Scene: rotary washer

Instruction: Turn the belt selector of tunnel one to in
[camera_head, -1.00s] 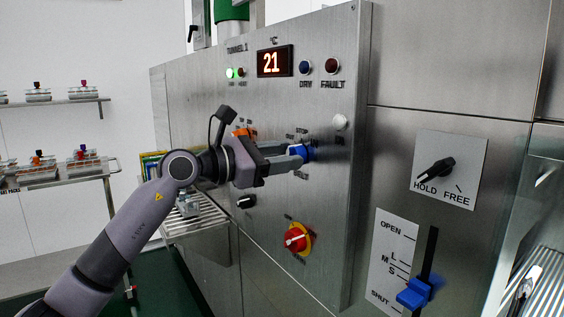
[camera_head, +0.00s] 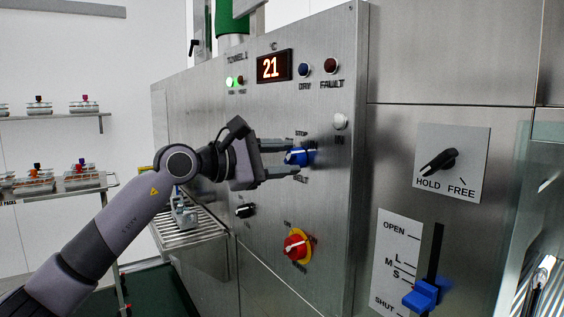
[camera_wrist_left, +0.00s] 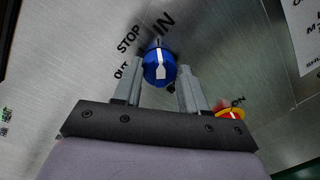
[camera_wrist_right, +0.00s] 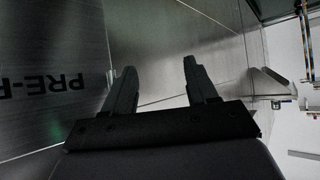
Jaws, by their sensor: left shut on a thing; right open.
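The belt selector is a blue knob (camera_head: 299,157) on the steel tunnel 1 panel (camera_head: 262,125), with STOP above it and BELT below it in the head view. My left gripper (camera_head: 290,159) is shut on the blue knob, one finger above it and one below. In the left wrist view, the knob (camera_wrist_left: 160,65) sits between the fingertips (camera_wrist_left: 160,82). Its white mark runs up the picture, in line with the IN label (camera_wrist_left: 163,23); STOP and OUT are to the left. My right gripper (camera_wrist_right: 160,85) is open and empty beside steel panels.
A black knob (camera_head: 245,211) and a red-and-yellow rotary switch (camera_head: 295,246) sit below on the panel. A white button (camera_head: 340,121) is at upper right. The HOLD/FREE switch (camera_head: 438,162) and a blue slider (camera_head: 422,296) are further right.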

